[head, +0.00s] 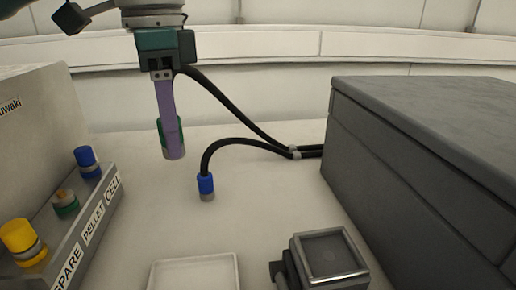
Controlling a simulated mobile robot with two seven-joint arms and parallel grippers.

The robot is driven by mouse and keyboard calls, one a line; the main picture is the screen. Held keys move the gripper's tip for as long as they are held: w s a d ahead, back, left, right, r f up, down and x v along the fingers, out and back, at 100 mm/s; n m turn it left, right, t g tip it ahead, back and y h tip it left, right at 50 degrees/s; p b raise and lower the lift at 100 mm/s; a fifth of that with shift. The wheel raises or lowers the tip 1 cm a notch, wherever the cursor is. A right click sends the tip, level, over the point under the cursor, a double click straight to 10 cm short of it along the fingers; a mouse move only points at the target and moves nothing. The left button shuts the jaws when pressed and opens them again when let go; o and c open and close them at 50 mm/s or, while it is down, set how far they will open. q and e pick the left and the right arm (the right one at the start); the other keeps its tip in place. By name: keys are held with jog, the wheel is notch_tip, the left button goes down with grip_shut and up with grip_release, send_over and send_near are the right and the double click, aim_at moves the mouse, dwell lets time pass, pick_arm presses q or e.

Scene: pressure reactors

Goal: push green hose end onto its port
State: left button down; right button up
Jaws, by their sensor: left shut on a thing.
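My left gripper (173,152) hangs at the upper left with its purple fingers pointing down. It is shut on the green hose end (161,133), which shows mostly behind the fingers. The black hose (232,110) runs from beside the gripper down to the grey box. The green-ringed port (66,203), with a brownish tip, is on the sloped panel at the left, below and to the left of the gripper. The hose end is clear of the port. My right gripper is not in view.
A blue fitting (87,160) and a yellow fitting (20,242) flank the green port on the labelled panel (98,225). A blue hose end (206,185) hangs or rests mid-table. A grey box (420,160) fills the right. A white tray (195,262) and small dark device (325,255) are in front.

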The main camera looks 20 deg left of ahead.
pick_arm(q)
jog(key=shift+r, duration=2.4)
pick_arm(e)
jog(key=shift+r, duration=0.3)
pick_arm(q)
jog(key=shift+d, duration=0.1)
